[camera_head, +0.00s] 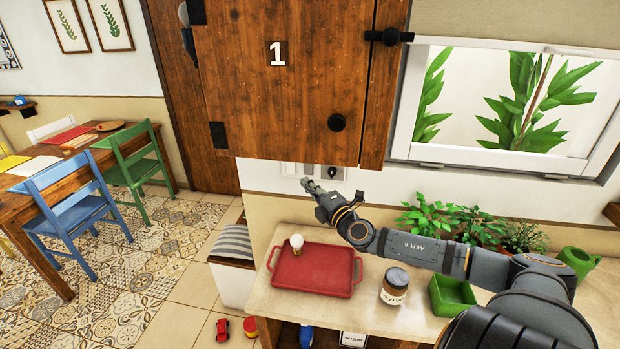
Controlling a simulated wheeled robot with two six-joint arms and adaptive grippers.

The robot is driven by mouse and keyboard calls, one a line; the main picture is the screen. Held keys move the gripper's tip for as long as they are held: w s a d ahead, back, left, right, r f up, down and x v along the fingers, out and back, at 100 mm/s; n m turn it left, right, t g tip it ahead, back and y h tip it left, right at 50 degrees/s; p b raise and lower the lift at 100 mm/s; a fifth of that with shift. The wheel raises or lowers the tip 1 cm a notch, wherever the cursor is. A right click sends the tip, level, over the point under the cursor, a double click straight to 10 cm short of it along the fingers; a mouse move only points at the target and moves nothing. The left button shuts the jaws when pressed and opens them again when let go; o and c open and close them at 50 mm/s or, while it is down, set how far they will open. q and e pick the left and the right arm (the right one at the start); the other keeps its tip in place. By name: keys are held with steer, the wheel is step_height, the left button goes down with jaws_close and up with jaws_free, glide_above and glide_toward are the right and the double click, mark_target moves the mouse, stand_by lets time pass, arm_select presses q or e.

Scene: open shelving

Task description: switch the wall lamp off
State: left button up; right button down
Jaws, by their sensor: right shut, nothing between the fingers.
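No wall lamp shows in this view. Below the wooden cabinet, small plates are set in the wall: a pale switch-like plate (288,169) and a plate with a dark round centre (331,173) to its right. My right gripper (310,187) is shut and empty, just below and in front of these plates. Its arm reaches in from the lower right over the counter. I cannot tell whether the fingertips touch the wall. My left gripper is not in view.
The wooden cabinet (240,90) marked 1 hangs just above the gripper. On the counter (350,313) are a red tray (315,270), a bulb-like item (296,243), a jar (394,286), a green box (451,296) and plants (440,220). A window (500,155) is at right.

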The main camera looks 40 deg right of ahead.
steer(key=shift+s+a, duration=0.15)
steer(key=shift+s, duration=0.25)
steer(key=shift+f, duration=0.1)
